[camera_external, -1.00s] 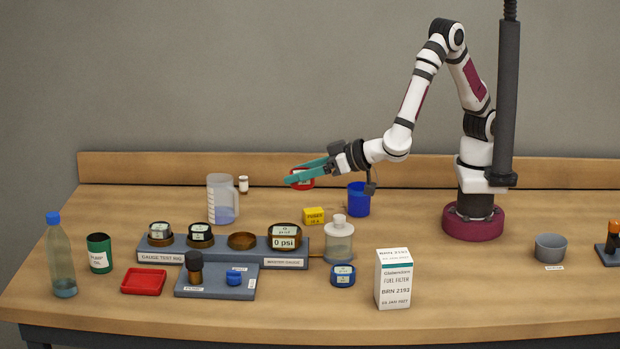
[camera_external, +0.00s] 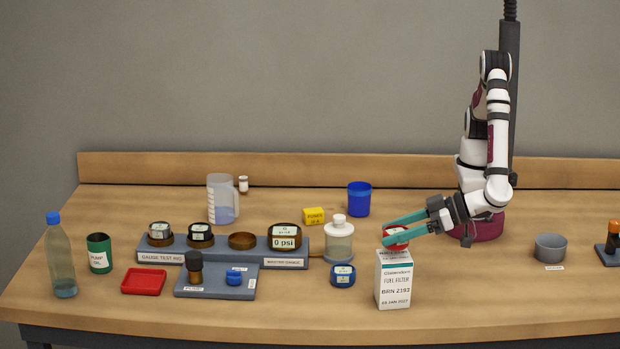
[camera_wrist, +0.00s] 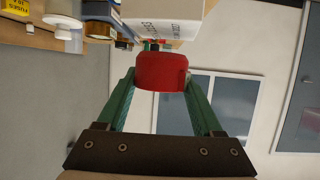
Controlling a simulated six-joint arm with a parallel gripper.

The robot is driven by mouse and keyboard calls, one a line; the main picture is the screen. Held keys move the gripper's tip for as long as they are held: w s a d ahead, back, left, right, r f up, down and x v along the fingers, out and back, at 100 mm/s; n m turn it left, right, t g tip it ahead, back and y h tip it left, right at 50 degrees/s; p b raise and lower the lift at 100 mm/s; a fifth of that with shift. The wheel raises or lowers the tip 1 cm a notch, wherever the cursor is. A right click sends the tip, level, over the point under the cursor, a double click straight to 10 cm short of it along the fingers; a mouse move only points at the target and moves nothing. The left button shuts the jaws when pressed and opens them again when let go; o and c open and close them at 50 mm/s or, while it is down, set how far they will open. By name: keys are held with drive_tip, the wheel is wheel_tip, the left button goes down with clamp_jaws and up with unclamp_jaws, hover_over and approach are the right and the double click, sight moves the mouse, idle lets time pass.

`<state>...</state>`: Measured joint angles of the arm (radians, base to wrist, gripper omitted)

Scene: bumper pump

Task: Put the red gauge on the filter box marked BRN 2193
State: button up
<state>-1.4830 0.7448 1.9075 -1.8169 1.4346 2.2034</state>
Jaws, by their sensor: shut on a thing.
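The red gauge (camera_external: 396,238) is between the green fingers of my gripper (camera_external: 396,234), with its pale face up. In the wrist view the red gauge (camera_wrist: 161,71) sits between both fingertips (camera_wrist: 160,78). The white filter box (camera_external: 394,283) marked BRN 2193 stands upright on the table at the front, right of centre. The gauge is over the top of the box; I cannot tell whether it touches it. The gauge and fingers hide part of the box's top. The box (camera_wrist: 163,18) also shows beyond the gauge in the wrist view.
The gauge test rig (camera_external: 160,257) holds several items further left. A grey bowl (camera_external: 550,247) stands at the right. The table just right of the box is clear.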

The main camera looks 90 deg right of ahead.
drive_tip(key=shift+f, duration=1)
drive_tip(key=o, duration=1.5)
drive_tip(key=shift+f, duration=0.15)
